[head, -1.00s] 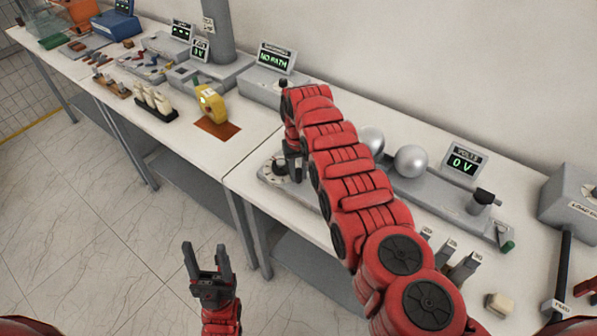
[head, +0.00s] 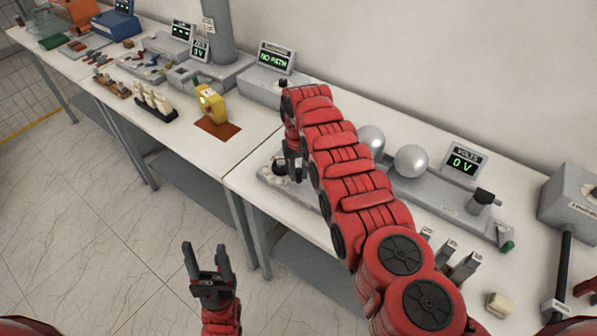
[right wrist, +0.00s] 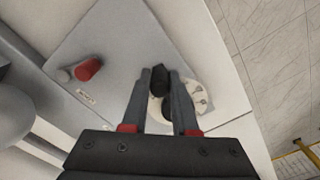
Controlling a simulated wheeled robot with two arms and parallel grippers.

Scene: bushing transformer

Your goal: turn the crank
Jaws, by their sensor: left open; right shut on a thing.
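The crank is a pale round disc with black parts; its black handle (right wrist: 158,80) shows between my right gripper's fingers (right wrist: 160,88) in the right wrist view. The pale disc (right wrist: 198,96) lies on a grey plate near the bench edge, partly covered by the fingers. In the head view the right gripper (head: 294,168) points down at the crank (head: 278,168), which it partly hides. My left gripper (head: 208,252) is open and empty over the floor, in front of the bench.
A red knob (right wrist: 90,67) stands on the same grey plate. Behind my right arm are two metal spheres (head: 410,160) and a volts display (head: 464,162) reading 0 V. Another display (head: 276,58) reads NO PATH. A yellow device (head: 212,104) stands on the left bench.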

